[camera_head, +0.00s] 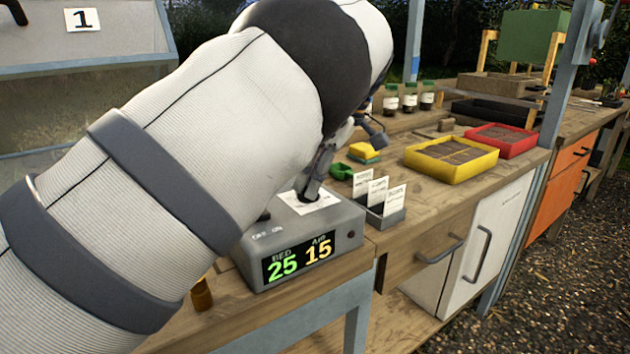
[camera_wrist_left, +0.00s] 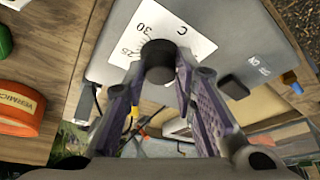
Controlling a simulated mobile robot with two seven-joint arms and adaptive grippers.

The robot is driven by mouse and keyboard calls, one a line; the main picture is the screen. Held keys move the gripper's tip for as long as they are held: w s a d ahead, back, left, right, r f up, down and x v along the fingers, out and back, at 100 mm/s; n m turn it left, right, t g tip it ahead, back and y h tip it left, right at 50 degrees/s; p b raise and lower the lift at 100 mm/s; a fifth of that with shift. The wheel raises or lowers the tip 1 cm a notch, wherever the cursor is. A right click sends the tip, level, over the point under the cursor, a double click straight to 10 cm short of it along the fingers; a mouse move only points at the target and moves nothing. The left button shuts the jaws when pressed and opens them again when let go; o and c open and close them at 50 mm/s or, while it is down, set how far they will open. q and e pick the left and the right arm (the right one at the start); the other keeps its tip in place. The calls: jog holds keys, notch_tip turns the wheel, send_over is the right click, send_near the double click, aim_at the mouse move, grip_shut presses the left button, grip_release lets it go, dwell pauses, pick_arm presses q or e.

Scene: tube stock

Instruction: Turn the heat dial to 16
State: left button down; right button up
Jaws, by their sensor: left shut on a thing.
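The heat control box (camera_head: 345,222) is grey and sits on the wooden bench. The dark round heat dial (camera_wrist_left: 158,54) stands on the card. My left gripper (camera_head: 312,190) reaches down onto the box top. In the wrist view its fingers (camera_wrist_left: 158,78) are shut on the dial, one on each side. The dial's pointer cannot be made out. My right gripper is out of view.
A grey holder with white cards (camera_head: 385,212) stands close right of the box. A black switch (camera_wrist_left: 233,87) is on the box top. Yellow (camera_head: 450,168) and red trays (camera_head: 505,141) stand farther back. My left arm covers much of the left side.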

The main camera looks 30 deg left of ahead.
pick_arm(q)
jog(key=shift+f+n, duration=0.1)
jog(key=shift+n, duration=0.4)
jog(key=c, duration=1.3)
grip_release()
